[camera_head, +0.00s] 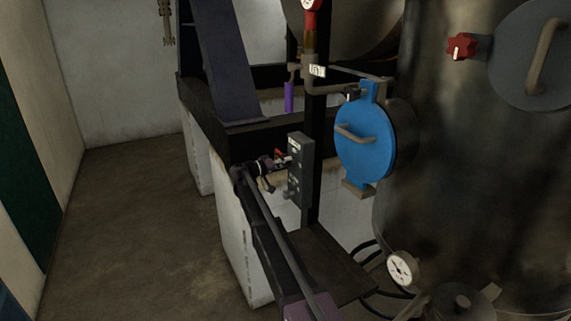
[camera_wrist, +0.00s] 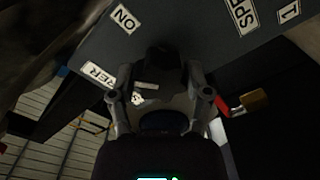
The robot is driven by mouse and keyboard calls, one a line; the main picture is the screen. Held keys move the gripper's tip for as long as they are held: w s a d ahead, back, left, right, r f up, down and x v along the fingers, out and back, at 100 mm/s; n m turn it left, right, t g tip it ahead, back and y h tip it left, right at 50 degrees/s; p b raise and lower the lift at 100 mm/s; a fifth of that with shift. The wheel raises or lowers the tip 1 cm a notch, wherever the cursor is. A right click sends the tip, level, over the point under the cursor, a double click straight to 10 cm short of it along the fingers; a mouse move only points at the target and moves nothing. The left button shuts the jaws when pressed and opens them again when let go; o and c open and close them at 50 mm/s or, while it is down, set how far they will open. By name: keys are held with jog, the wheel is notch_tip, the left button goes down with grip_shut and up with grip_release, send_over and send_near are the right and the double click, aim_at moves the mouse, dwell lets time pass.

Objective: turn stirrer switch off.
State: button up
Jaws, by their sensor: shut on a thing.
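The stirrer switch is a dark knob (camera_wrist: 163,68) on a grey control panel (camera_head: 299,168). In the wrist view a label reading "ON" and a partly hidden one ending in "ER" lie on the panel left of it. My gripper (camera_head: 282,163) is at the upper part of the panel, coming from its left side. In the wrist view my gripper (camera_wrist: 163,90) has one finger on each side of the knob and is shut on it. The knob's exact pointing direction is hard to tell, and in the head view my gripper hides it.
A red piece with a brass padlock (camera_wrist: 251,102) is close to the right finger in the wrist view. A blue round hatch (camera_head: 363,143) and a large dark tank (camera_head: 440,190) stand right of the panel. Open floor (camera_head: 125,215) lies to the left.

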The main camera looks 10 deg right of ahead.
jog(key=n, duration=0.5)
jog(key=shift+n, duration=0.3)
jog(key=n, duration=0.5)
jog(key=o, duration=1.2)
jog(key=shift+f, duration=0.1)
jog(key=shift+c, duration=0.2)
jog(key=shift+a, duration=0.2)
jog(key=v, duration=1.1)
jog(key=shift+a, duration=0.3)
jog(key=shift+s, duration=0.15)
